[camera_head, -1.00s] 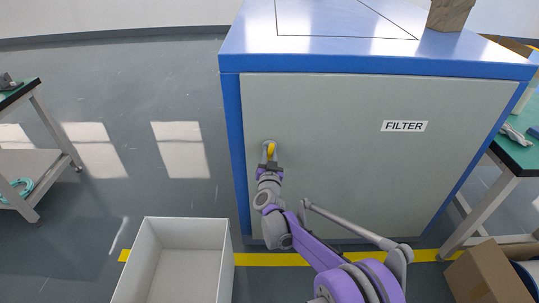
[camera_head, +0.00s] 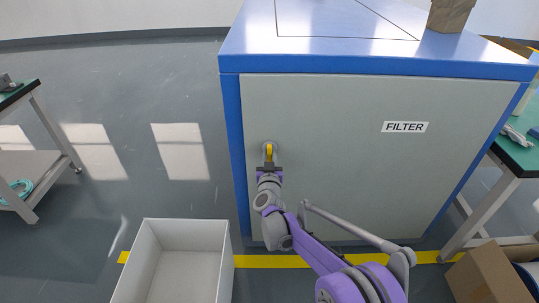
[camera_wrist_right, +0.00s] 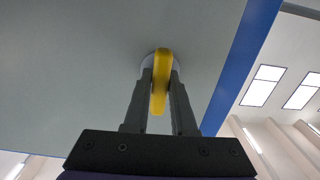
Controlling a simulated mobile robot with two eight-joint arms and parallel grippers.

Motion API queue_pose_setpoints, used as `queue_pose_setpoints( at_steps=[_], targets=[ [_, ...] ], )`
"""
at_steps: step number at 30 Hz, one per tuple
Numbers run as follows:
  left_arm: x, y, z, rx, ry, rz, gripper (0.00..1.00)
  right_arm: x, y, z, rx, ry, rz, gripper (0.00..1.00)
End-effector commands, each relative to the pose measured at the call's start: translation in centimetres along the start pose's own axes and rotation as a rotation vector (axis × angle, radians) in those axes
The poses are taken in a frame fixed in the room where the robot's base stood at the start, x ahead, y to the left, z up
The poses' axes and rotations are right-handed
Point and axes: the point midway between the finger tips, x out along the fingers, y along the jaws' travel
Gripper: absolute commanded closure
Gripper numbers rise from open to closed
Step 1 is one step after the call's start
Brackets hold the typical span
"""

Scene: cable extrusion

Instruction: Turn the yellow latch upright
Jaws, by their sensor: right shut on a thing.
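The yellow latch (camera_head: 269,152) sits on the left part of the grey door of the blue-framed cabinet. It looks about upright in the head view. In the right wrist view the yellow latch (camera_wrist_right: 160,85) stands between my two fingers, with its round base behind it against the door. My right gripper (camera_head: 269,163) reaches up to it from below and is shut on it; the fingers (camera_wrist_right: 160,95) also show in the right wrist view, one on each side. My left gripper is not in view.
The cabinet door (camera_head: 350,170) carries a FILTER label (camera_head: 405,127). An open white bin (camera_head: 143,262) stands on the floor at the lower left. A cardboard box (camera_head: 488,275) is at the lower right. Tables stand at both sides.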

Motion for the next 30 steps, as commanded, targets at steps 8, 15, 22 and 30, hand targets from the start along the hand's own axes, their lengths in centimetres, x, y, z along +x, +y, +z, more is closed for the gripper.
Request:
queue_pose_setpoints(
  at_steps=[8, 15, 22, 30],
  targets=[
    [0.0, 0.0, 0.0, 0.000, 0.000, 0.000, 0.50, 0.0, 0.0, 0.0, 0.000, 0.000, 0.000, 0.47],
    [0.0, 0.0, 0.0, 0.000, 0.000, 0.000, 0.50, -0.1, 0.0, 0.0, 0.001, 0.000, 0.000, 0.47],
    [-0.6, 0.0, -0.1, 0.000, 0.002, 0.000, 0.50, -3.2, -0.1, -0.1, 0.001, 0.000, -0.002, 0.47],
    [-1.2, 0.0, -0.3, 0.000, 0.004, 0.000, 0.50, -8.6, 0.0, -0.1, 0.001, 0.001, 0.000, 0.47]
  ],
)
